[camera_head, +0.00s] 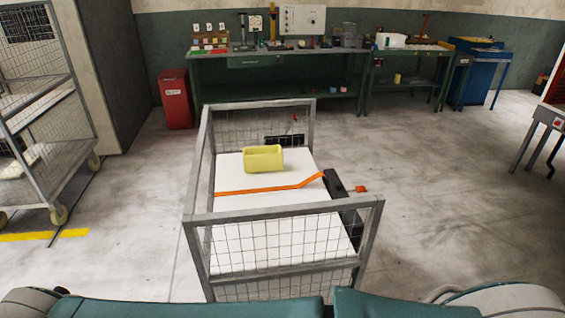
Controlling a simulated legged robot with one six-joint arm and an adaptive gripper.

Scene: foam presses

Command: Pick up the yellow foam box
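The yellow foam box (263,160) is a small open-topped block. It sits upright on the white bed of a grey mesh-sided cart (283,211), toward the cart's far end. An orange strap (262,190) lies across the white bed on the near side of the box, apart from it. Nothing touches the box from above. My gripper is not in view, so its state and its place relative to the box do not show. Only green and pale parts of my own body show along the bottom edge.
The cart has mesh panels at its near and far ends. A black device (338,187) sits at its right side. A wire trolley (42,120) stands at the left, a red bin (176,99) behind. Green workbenches (277,56) line the back wall.

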